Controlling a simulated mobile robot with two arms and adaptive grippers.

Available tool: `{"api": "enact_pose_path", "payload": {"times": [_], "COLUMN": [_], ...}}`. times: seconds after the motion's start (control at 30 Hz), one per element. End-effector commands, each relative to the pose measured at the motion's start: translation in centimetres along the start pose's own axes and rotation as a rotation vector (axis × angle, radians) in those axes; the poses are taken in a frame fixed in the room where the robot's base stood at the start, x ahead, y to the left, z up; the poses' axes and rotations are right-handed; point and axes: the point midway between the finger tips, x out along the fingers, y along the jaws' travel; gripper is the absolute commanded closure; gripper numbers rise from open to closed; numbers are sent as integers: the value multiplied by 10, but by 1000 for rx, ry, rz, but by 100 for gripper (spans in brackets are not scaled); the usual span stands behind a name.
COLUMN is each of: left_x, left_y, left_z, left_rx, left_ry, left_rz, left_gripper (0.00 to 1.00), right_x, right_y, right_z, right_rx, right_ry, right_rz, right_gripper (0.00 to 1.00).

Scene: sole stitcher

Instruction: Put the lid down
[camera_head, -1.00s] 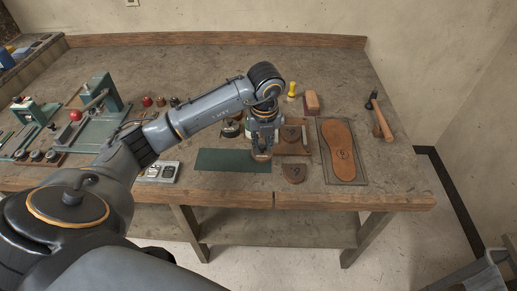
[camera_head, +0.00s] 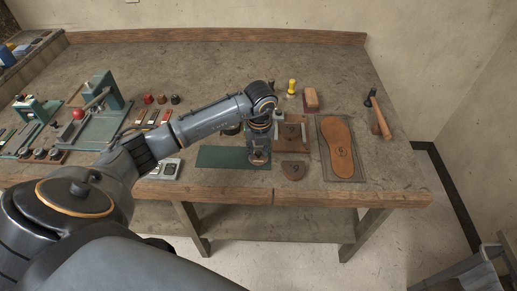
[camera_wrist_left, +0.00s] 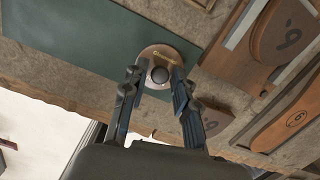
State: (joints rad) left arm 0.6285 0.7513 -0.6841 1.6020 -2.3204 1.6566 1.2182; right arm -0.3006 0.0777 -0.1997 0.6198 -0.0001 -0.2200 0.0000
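The lid (camera_wrist_left: 150,52) is a round copper-brown disc with lettering and a dark round knob. In the head view the lid (camera_head: 258,161) is at the right end of the green mat (camera_head: 220,157), under my left gripper (camera_head: 258,153). In the left wrist view, the fingertips of the left gripper (camera_wrist_left: 159,72) close in on both sides of the knob and cover parts of the rim. The lid looks level and at or very near the mat; any small gap beneath is hidden. My right gripper is out of view.
A metal tray (camera_head: 170,169) is left of the mat. A hammer (camera_head: 379,118) lies at right. The mat's left part is clear.

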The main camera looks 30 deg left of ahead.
Motion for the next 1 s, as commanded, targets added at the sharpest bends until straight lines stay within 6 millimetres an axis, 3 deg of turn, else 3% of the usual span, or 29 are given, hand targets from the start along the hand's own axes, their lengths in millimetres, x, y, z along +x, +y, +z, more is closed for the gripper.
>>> {"api": "enact_pose_path", "payload": {"times": [0.47, 0.8, 1.0], "left_x": [-10, -80, -112], "left_y": [0, -1, -1], "left_z": [1, 1, 1], "left_rx": [0, 0, 0], "left_ry": [-2, -5, -2], "left_rz": [-2, -4, -2], "left_gripper": [58, 58, 58], "right_x": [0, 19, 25], "right_y": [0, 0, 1], "right_z": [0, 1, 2], "right_rx": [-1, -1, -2], "right_ry": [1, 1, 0], "right_rz": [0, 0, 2], "right_gripper": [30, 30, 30]}}
